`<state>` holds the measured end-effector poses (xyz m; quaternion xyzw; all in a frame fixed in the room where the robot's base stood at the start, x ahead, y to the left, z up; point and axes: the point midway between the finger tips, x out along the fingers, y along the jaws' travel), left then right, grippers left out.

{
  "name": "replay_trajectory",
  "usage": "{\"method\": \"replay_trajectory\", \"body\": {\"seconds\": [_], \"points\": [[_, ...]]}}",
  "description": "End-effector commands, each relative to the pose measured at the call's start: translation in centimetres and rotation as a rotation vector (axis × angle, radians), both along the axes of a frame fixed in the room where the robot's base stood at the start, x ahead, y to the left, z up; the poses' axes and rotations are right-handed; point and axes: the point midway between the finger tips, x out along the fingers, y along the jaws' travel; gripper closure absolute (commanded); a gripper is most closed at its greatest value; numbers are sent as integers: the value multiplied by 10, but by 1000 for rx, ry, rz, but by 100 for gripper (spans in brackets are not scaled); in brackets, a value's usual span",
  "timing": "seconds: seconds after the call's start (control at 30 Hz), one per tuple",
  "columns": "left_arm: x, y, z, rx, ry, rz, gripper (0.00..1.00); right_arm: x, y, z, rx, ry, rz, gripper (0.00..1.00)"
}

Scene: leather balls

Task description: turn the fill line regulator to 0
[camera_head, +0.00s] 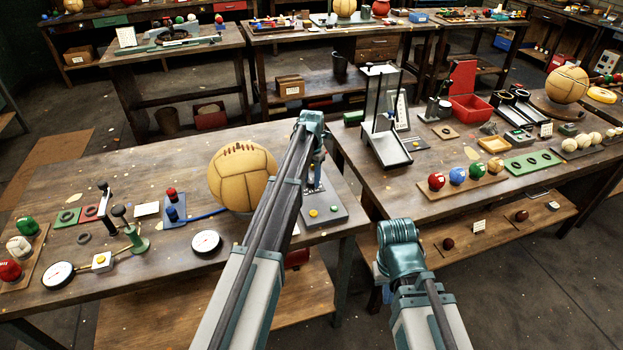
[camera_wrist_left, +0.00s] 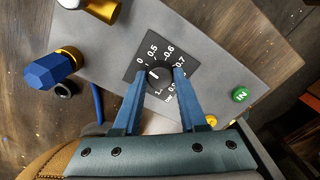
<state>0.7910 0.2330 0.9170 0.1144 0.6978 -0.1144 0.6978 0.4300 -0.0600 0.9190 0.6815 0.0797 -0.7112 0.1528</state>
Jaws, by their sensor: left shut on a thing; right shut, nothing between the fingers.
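The fill line regulator is a round black knob (camera_wrist_left: 159,79) on a square black dial plate with white numbers, 0 at its upper left. A short pale mark shows on the knob, but I cannot tell surely which number it points to. My left gripper (camera_wrist_left: 160,74) is shut on the knob, one finger on each side, covering part of the scale. The regulator sits on a grey box (camera_head: 335,216), which stands beside the ball; there the arm hides the knob. My left gripper (camera_head: 315,178) reaches down to the box. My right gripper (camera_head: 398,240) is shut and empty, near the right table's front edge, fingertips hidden.
A tan leather ball (camera_head: 241,177) stands close left of my left arm. The box has a green button (camera_wrist_left: 240,94) and a yellow one. A blue knob on a brass fitting (camera_wrist_left: 48,70) is left of the dial. Gauges (camera_head: 206,243) and small parts lie further left.

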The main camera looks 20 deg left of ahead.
Motion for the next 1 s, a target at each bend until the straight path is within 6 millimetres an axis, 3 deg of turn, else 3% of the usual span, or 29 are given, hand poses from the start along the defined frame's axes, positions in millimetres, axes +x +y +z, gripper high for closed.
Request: {"method": "replay_trajectory", "body": {"seconds": [0.33,0.87,0.9,1.0], "points": [[0,0,0,0,0,127,100,0,0,0,0,0,0,100],[0,0,0,0,0,150,100,0,0,0,0,0,0,100],[0,0,0,0,0,150,57,0,0,0,0,0,0,100],[0,0,0,0,0,150,39,0,0,0,0,0,0,100]]}}
